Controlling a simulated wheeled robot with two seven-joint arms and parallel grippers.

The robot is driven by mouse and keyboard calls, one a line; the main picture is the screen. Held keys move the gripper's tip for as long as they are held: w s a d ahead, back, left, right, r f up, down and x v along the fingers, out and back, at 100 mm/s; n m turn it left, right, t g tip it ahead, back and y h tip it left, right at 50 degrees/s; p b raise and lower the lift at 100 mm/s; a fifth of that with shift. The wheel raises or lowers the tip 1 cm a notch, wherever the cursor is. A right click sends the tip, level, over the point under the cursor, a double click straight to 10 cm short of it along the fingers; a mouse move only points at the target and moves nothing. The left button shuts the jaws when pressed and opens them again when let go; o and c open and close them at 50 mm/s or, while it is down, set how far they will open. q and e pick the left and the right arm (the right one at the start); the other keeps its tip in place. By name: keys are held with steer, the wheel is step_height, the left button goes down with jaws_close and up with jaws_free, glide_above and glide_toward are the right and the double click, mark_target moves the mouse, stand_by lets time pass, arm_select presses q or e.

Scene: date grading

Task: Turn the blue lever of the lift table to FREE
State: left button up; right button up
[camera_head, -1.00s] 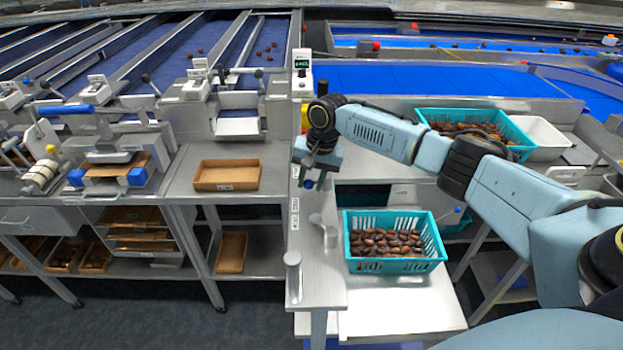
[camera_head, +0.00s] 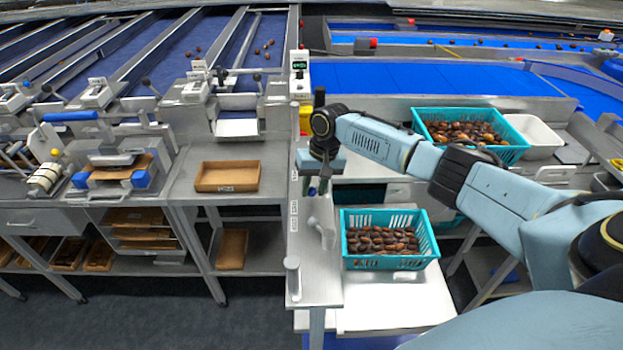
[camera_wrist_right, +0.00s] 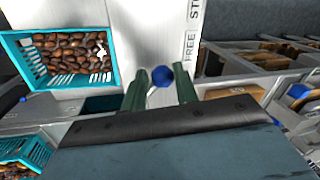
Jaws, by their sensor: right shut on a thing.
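The blue lever's round knob (camera_wrist_right: 162,76) shows between the two green fingers of my right gripper (camera_wrist_right: 161,88) in the right wrist view. The gripper is shut on it. A pale panel beside it carries the word FREE (camera_wrist_right: 190,44) and, further up, a partly cut-off word starting with ST. The lift table (camera_head: 385,318) has a pale top and bears a teal crate (camera_head: 347,262) of dates. My left gripper is not in view.
A second teal crate (camera_head: 515,154) of dates and a white bin (camera_head: 540,137) stand at the back right. An empty tan tray (camera_head: 228,177) lies on the bench to the left. A grey handle (camera_head: 325,232) and short post (camera_head: 292,278) stand close to the gripper.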

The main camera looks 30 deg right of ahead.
mark_target(325, 199)
steer(key=shift+s+d+r+n+p, duration=0.1)
steer(key=shift+d+r+n+p, duration=0.1)
steer(key=shift+n+p, duration=0.35)
steer(key=shift+f+n, duration=0.15)
steer(key=shift+n, duration=0.2)
steer(key=o, duration=1.1)
step_height(325, 199, up, 13)
steer(key=d, duration=0.2)
steer(key=shift+s+d+b, duration=0.25)
steer(key=shift+s+b, duration=0.05)
steer(key=shift+b, duration=0.1)
